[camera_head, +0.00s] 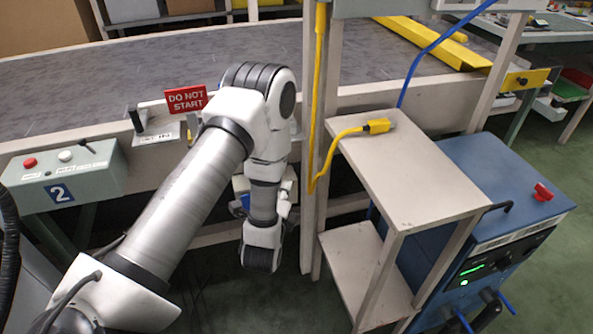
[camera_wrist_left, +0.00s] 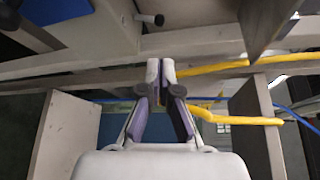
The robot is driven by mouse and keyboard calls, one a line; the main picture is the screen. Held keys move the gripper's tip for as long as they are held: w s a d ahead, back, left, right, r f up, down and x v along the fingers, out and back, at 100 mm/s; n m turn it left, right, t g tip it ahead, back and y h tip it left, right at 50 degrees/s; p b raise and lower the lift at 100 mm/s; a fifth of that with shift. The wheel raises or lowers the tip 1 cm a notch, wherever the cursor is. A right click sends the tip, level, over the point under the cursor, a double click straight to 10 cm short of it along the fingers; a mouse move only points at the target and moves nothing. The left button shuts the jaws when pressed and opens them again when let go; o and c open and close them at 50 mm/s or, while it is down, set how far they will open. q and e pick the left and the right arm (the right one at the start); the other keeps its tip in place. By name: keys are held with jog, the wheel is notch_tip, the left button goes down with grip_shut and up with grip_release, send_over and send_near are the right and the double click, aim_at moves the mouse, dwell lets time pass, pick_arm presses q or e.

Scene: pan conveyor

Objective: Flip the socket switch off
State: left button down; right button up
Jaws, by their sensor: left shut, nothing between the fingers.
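I cannot make out the socket switch in either view. A pale box with a blue part (camera_head: 239,204) is mostly hidden behind my left arm in the head view; I cannot tell whether it is the socket. My left gripper (camera_wrist_left: 160,68) is shut and empty in the left wrist view, its fingertips together in front of a pale beam. In the head view my left arm bends down beside the upright post, and its own wrist links largely hide the fingers. My right gripper is not in view.
A yellow cable (camera_head: 318,95) runs down the post (camera_head: 335,60); a yellow connector (camera_head: 378,126) lies on the shelf stand (camera_head: 430,178). A blue machine (camera_head: 500,190) with a red knob stands at right. The conveyor (camera_head: 150,75), "DO NOT START" sign (camera_head: 186,99) and control box (camera_head: 65,178) lie behind and left.

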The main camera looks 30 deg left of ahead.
aim_at(293, 176)
pick_arm(q)
jog(key=b+x, duration=0.1)
jog(key=x, duration=0.9)
jog(key=shift+a+b, duration=0.1)
jog(key=shift+b, duration=0.2)
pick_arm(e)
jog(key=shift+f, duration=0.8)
pick_arm(q)
jog(key=shift+f, duration=0.1)
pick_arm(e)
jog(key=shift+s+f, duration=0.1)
